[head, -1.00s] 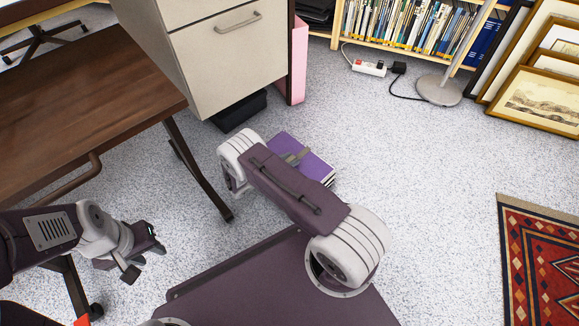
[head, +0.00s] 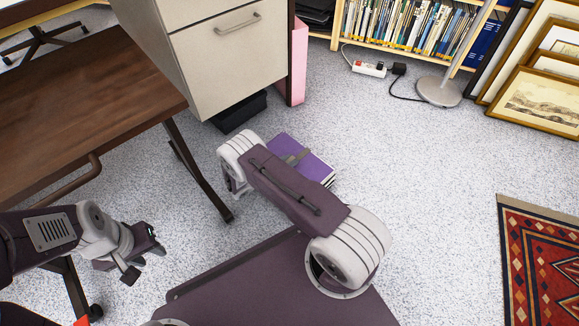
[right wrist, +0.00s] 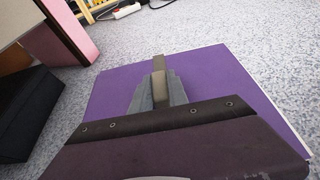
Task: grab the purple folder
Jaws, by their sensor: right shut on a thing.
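The purple folder (head: 313,166) lies flat on top of a small stack on the floor, right of the desk leg. My right arm hides its near left part in the head view. It fills the middle of the right wrist view (right wrist: 215,80). My right gripper (right wrist: 160,82) is over the folder with its fingers together, shut on it. Where the fingers pinch it is hidden. The folder still rests on the stack. My left gripper (head: 143,258) is open and empty beside the desk, well away from the folder.
A brown desk (head: 80,110) and a cream drawer cabinet (head: 235,65) stand left and behind. A black bin (head: 238,112) sits close to the folder. A lamp base (head: 439,92), framed prints (head: 540,101) and a red rug (head: 543,262) are at right. The middle floor is clear.

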